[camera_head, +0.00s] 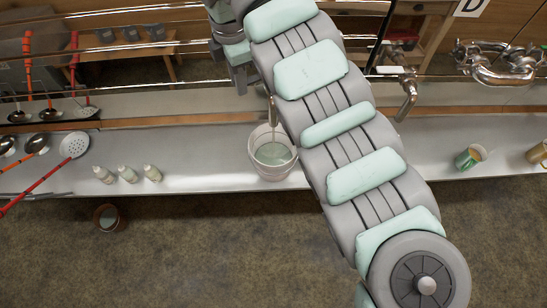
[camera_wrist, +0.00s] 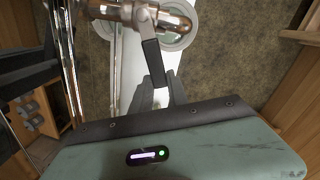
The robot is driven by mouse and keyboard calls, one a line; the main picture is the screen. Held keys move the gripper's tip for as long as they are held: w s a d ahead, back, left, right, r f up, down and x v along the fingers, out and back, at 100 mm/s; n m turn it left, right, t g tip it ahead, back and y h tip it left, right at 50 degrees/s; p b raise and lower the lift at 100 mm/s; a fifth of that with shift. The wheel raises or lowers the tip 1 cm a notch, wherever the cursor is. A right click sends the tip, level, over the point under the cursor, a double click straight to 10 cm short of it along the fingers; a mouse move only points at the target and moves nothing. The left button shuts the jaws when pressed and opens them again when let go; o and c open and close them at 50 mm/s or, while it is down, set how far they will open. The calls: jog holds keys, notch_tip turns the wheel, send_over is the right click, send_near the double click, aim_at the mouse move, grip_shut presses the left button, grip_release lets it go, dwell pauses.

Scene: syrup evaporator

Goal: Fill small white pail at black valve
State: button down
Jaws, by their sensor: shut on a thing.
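The small white pail (camera_head: 256,160) stands on the metal shelf below a spout (camera_head: 272,108), near the shelf's front edge. Grey-green contents show inside it, and a thin line from the spout reaches down into the pail. My gripper (camera_head: 240,78) is above and left of the pail, partly behind my arm. In the wrist view my gripper (camera_wrist: 159,92) is shut on the black valve handle (camera_wrist: 152,62), which slants down from a shiny metal pipe (camera_wrist: 165,18). A pale round rim shows behind this pipe. My arm hides the valve body in the head view.
A green cup (camera_head: 470,158) stands at the right. Another valve (camera_head: 407,95) and metal piping (camera_head: 500,65) are at upper right. A brown pot (camera_head: 107,217) is below the shelf.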

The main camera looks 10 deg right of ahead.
jog(key=shift+w+a+m, duration=0.1)
jog(key=shift+w+m, duration=0.6)
jog(key=shift+m, duration=0.2)
jog(key=w+m+p, duration=0.1)
jog(key=w+m, duration=0.1)
jog(key=m, duration=0.1)
jog(key=c, duration=1.1)
grip_release()
notch_tip(320, 180, up, 9)
jog(key=p, duration=0.5)
